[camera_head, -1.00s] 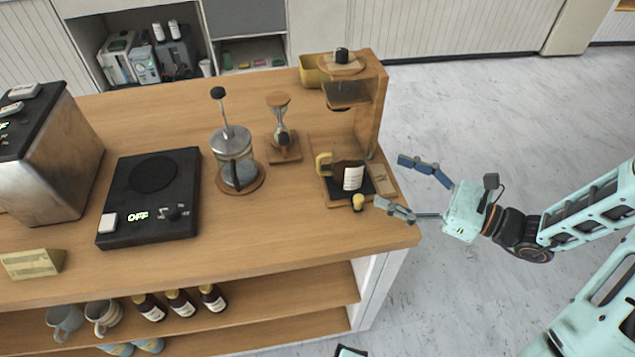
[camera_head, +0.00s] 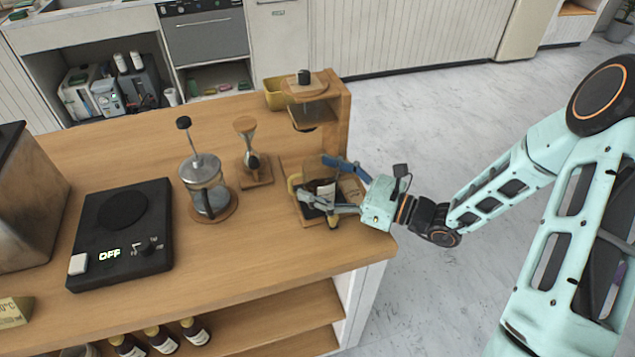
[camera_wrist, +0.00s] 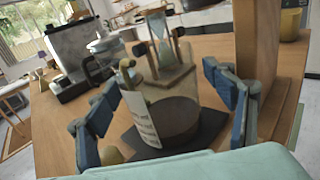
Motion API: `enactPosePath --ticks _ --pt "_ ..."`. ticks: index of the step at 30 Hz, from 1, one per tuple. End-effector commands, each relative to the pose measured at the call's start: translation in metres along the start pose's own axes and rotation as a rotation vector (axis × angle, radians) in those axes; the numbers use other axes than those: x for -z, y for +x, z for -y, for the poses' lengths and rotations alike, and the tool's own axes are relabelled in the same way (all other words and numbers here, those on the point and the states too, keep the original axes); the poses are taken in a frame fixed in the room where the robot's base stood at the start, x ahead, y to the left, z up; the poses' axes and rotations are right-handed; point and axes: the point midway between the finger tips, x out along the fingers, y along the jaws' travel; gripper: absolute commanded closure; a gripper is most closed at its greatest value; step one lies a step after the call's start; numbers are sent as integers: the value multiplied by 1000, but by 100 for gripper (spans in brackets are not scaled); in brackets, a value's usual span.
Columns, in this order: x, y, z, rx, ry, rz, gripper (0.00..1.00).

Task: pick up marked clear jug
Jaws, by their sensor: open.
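The clear jug (camera_head: 322,188) has a white label and a yellow handle and stands on the base of the wooden drip stand (camera_head: 340,125) at the counter's right end. The jug also shows in the wrist view (camera_wrist: 168,105), upright on a dark pad (camera_wrist: 185,143), with its label (camera_wrist: 142,117) facing left and dark contents low inside. My gripper (camera_head: 328,184) is open with its fingers on either side of the jug. In the wrist view my gripper (camera_wrist: 165,100) shows a gap between the right finger and the jug. Contact at the left finger is unclear. The fingers partly hide the jug in the head view.
The stand's upright (camera_wrist: 260,45) is close to the right finger. Open floor lies right of the counter.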

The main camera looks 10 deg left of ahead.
Motion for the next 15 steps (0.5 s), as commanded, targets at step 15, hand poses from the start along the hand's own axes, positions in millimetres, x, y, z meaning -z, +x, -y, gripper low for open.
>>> enactPosePath --ticks 15 --pt "0 3 0 0 -1 -1 50"
